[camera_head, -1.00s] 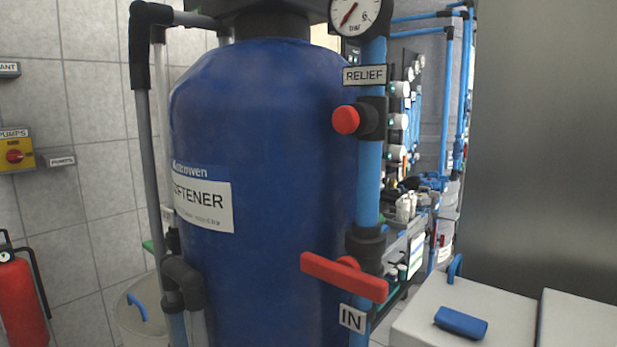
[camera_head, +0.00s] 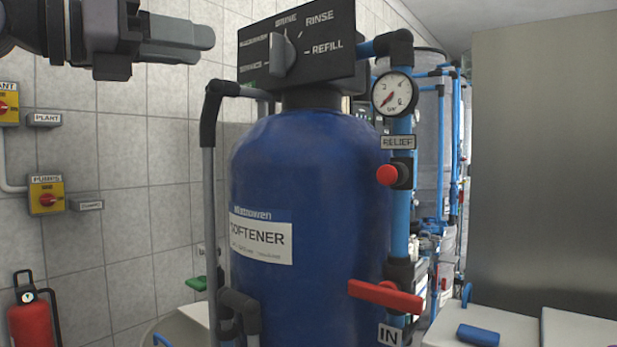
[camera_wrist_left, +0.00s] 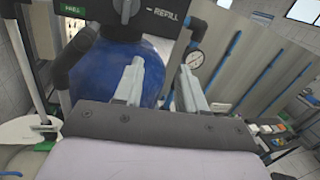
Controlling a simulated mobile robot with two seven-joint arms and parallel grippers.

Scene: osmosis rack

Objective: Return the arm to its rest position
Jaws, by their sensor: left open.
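My left gripper (camera_head: 180,42) comes in from the upper left in the head view, in the air to the left of the black valve head (camera_head: 297,48). In the left wrist view its two grey fingers (camera_wrist_left: 165,88) stand apart with nothing between them. The blue softener tank (camera_head: 310,190) stands in the middle of the head view; it also shows behind the fingers in the left wrist view (camera_wrist_left: 98,70). My right gripper is in neither view.
A pressure gauge (camera_head: 394,93), a red relief knob (camera_head: 387,175) and a red lever valve (camera_head: 385,296) are on the pipe right of the tank. Yellow switch boxes (camera_head: 47,195) are on the tiled wall at left. A red extinguisher (camera_head: 31,322) stands below them.

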